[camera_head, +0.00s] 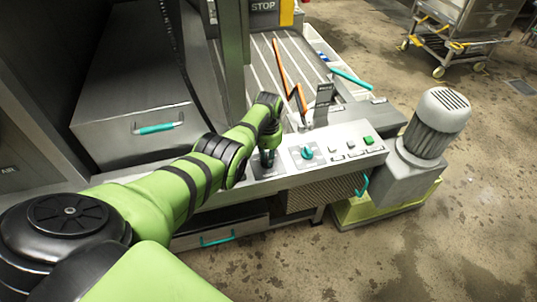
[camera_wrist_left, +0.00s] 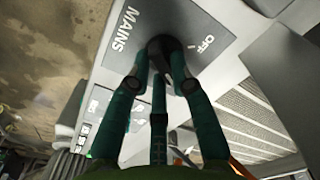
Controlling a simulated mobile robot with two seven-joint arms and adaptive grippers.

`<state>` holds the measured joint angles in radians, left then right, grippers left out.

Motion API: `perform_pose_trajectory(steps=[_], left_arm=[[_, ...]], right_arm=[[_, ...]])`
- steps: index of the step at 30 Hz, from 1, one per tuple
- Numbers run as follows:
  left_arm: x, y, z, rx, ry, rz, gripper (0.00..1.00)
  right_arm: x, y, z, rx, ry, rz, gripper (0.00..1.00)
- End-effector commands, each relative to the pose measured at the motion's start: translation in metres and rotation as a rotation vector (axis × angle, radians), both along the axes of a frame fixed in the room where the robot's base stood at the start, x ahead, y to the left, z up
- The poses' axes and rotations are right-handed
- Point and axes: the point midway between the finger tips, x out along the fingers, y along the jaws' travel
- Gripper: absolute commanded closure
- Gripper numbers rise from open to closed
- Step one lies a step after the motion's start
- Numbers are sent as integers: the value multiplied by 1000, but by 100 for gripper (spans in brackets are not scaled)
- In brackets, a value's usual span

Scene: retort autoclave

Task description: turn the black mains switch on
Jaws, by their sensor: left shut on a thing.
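The black mains switch (camera_wrist_left: 163,46) is a dark round knob on a grey plate (camera_wrist_left: 205,22) marked MAINS and OFF in the left wrist view. My left gripper (camera_wrist_left: 160,70) has its dark teal fingers around the knob and is shut on it. The fingers hide much of the knob, and its exact pointing direction cannot be told. In the head view my left gripper (camera_head: 267,158) reaches down onto the left part of the control panel (camera_head: 341,148), where the hand covers most of the switch. My right gripper is not in view.
A teal knob (camera_head: 307,152) on its own plate and a green button (camera_head: 369,140) sit to the right on the panel. A grey motor (camera_head: 437,122) stands beyond its right end. A drawer with a teal handle (camera_head: 158,128) is at the left. A wheeled cart (camera_head: 462,30) stands at the back right.

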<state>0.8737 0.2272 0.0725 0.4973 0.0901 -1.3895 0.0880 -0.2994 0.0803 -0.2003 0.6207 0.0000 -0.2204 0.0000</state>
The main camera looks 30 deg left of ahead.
Motion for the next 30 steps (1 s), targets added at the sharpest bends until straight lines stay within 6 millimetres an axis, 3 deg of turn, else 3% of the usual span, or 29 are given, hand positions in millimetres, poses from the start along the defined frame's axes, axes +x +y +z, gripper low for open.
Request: perform_pose_trajectory(steps=[12, 30], left_arm=[[-2, 0, -1, -1, 3, -222, 100], [-2, -1, -1, -1, 3, -265, 100]], right_arm=[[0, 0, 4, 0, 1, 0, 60], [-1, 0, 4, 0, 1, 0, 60]])
